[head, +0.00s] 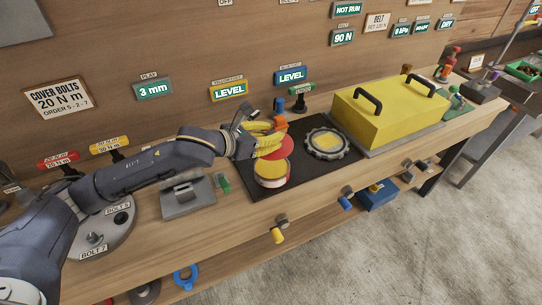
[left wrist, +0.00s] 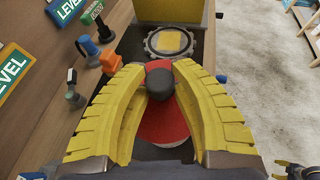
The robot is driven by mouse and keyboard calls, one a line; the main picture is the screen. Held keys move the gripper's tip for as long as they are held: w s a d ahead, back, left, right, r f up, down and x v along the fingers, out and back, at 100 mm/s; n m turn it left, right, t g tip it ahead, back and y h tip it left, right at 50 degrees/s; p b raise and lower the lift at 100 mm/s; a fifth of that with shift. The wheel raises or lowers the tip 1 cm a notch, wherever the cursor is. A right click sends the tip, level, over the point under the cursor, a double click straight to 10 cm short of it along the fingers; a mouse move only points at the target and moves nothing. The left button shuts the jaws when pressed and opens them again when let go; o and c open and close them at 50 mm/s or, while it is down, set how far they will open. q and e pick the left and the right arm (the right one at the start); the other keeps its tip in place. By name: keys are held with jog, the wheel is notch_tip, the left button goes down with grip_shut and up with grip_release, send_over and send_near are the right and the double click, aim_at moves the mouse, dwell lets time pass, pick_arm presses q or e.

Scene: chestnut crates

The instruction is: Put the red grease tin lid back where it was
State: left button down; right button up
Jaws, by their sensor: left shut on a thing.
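The red grease tin lid (head: 277,151) hangs tilted from my left gripper (head: 264,136) in the head view. In the left wrist view, the yellow fingers of my left gripper (left wrist: 160,82) are shut on the black knob of the lid (left wrist: 163,125). The round tin (head: 271,182), with yellow grease showing in its open top, stands on the black mat (head: 234,190) just below the lid. The lid appears apart from the tin. In the left wrist view the lid hides most of the tin.
A toothed ring (head: 325,143) with a yellow centre lies on the mat right of the tin. A yellow box cover (head: 385,113) with black handles stands farther right. A grey block (head: 187,196) lies left of the mat.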

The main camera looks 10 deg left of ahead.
pick_arm(q)
jog(key=shift+f, duration=4.15)
jog(key=shift+f, duration=0.3)
jog(key=c, duration=1.1)
grip_release()
jog(key=shift+c, duration=0.2)
jog(key=shift+r, duration=0.2)
jog(key=shift+s+a+r, duration=0.15)
jog(key=shift+a+r, duration=0.05)
jog(key=v, duration=1.1)
jog(key=shift+s+r, duration=0.15)
jog(key=shift+a, duration=0.1)
